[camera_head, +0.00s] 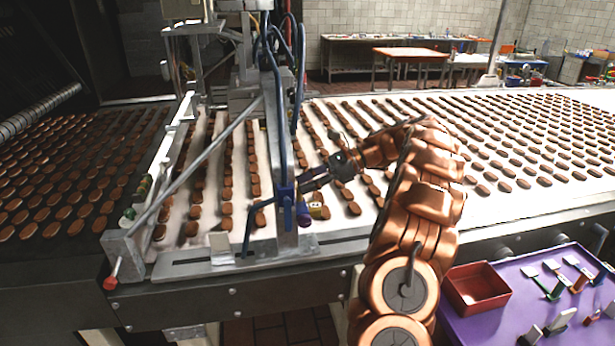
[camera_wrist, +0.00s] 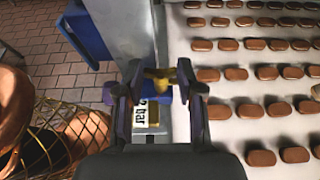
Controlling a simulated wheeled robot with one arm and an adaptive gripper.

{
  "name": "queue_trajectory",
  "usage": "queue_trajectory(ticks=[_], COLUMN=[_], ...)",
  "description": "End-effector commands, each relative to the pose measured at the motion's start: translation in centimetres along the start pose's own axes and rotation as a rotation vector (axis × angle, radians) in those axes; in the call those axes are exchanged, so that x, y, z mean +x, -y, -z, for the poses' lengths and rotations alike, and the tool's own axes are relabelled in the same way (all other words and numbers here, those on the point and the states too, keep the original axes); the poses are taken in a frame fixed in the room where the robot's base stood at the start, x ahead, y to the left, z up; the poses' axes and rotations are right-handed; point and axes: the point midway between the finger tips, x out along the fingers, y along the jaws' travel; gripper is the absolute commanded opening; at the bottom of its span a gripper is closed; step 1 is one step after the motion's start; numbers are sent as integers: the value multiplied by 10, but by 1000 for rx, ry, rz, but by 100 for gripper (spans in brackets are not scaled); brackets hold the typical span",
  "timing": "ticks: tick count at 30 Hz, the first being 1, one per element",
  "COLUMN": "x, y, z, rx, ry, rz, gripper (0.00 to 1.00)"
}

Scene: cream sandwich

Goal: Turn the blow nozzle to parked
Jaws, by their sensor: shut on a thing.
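A blue fitting (camera_head: 285,196), apparently the blow nozzle's mount, sits on an upright metal post at the near edge of the conveyor. A blue bent arm (camera_head: 252,222) reaches down from its left side. My gripper (camera_head: 308,184) comes in from the right and meets the fitting beside the post. In the wrist view, my gripper (camera_wrist: 158,82) has its dark fingers on both sides of a small brass-coloured piece (camera_wrist: 160,74), with blue parts just behind. A label reading "bar" (camera_wrist: 140,121) lies below it. The fingers hide part of the piece, and I cannot tell the nozzle's exact direction.
Rows of brown biscuits (camera_head: 480,150) cover the pale belt under and around my arm. Blue hoses (camera_head: 276,90) hang along the post. A slanted metal rod (camera_head: 190,170) crosses to the left. A red tray (camera_head: 474,288) stands on a purple table (camera_head: 520,280) at lower right.

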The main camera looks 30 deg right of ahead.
Motion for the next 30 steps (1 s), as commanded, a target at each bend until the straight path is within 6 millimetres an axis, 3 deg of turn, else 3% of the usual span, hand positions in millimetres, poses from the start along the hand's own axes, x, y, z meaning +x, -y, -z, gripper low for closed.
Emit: queue_trajectory(ticks=[14,15,21,30], x=[0,0,0,0], y=[1,1,1,0], z=[-1,-1,0,0], rx=[-10,-10,-9,-8], ry=[0,0,0,-1], rz=[-18,-18,-18,-17], gripper=[2,41,62,62])
